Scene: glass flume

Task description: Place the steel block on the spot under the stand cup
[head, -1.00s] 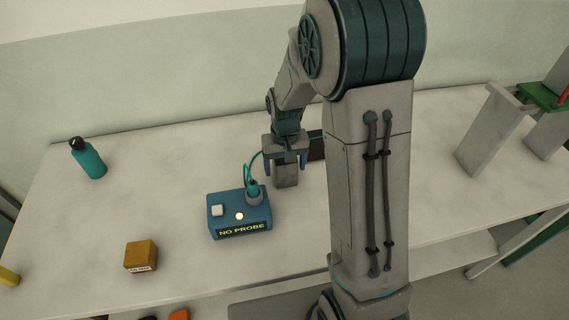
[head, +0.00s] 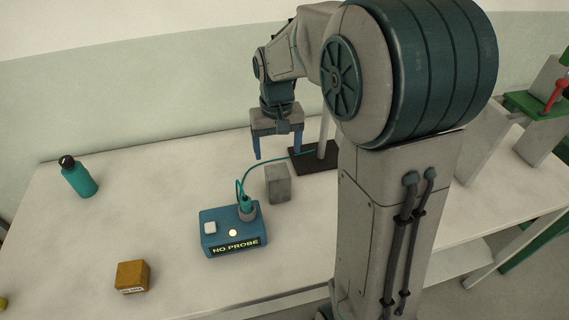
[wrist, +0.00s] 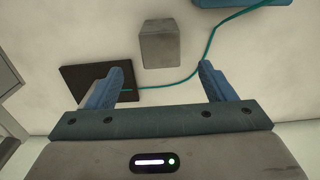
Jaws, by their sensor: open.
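The steel block (head: 278,184), a plain grey block, stands upright on the table, just right of the blue meter box. It also shows in the wrist view (wrist: 159,46), beyond my fingertips. My gripper (head: 277,155) is open and empty, raised above and behind the block; its fingers (wrist: 161,72) are apart from it. The stand has a dark base plate (head: 312,163) and a pale post (head: 323,132), partly hidden by my arm. The base plate also shows in the wrist view (wrist: 72,82). I cannot make out the stand's cup or the spot under it.
A brown block (head: 132,277) and a teal bottle (head: 78,177) stand left, with bare table between.

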